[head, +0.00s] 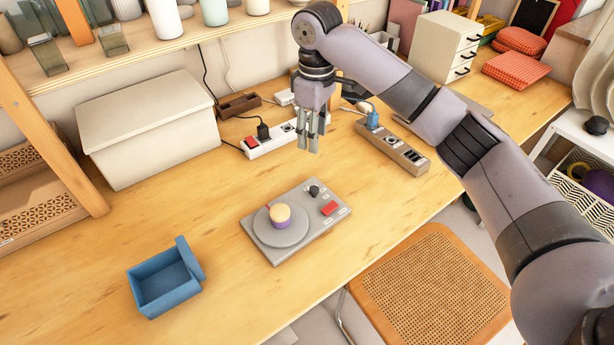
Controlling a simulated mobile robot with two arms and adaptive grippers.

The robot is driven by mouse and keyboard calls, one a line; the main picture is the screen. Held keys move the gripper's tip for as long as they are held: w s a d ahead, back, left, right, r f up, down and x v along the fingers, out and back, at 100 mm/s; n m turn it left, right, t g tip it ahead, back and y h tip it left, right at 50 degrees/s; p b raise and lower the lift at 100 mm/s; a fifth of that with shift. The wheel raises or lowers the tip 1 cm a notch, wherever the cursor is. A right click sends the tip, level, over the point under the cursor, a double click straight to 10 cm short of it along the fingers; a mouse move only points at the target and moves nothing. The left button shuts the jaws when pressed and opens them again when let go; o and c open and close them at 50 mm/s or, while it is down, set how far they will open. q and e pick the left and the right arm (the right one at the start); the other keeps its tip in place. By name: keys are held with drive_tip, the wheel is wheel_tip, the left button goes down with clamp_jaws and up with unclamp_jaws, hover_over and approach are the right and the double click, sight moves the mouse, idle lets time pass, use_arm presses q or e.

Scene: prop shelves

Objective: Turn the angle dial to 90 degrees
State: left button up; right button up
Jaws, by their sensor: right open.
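A flat grey device (283,256) lies on the wooden table. It carries a round grey disc (285,239), a small black knob (314,190) and a red button (329,208). A short cylinder with a yellowish top and purple side (280,215) stands on the disc. The labels are too small to read, so I cannot tell which part is the angle dial. My right gripper (307,146) is open and empty, pointing down. In the picture it appears beyond the device, in front of the white power strip, apart from the knob. My left gripper is not in view.
A blue open box (165,280) stands left of the device. A white power strip (270,141), a brown one (395,149) and a large lidded box (150,135) are behind. A cane-seated chair (430,290) is at the front edge. Table around the device is clear.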

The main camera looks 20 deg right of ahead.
hover_over(314, 188)
wheel_tip(314, 188, down, 5)
wheel_tip(314, 188, down, 4)
drive_tip(key=shift+s+r+p, duration=0.15)
drive_tip(key=shift+r+p, duration=0.05)
drive_tip(key=shift+p, duration=0.15)
wheel_tip(314, 188, down, 5)
drive_tip(key=shift+d+r, duration=0.1)
wheel_tip(314, 188, down, 2)
drive_tip(key=shift+f, duration=0.45)
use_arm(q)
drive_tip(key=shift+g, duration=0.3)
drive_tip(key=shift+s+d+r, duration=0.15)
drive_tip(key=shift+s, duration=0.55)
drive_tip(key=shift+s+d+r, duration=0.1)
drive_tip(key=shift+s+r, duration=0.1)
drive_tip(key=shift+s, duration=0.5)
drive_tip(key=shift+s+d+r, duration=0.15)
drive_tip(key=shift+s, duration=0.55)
use_arm(e)
drive_tip(key=shift+f, duration=0.15)
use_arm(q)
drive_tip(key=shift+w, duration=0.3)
use_arm(e)
clamp_jaws()
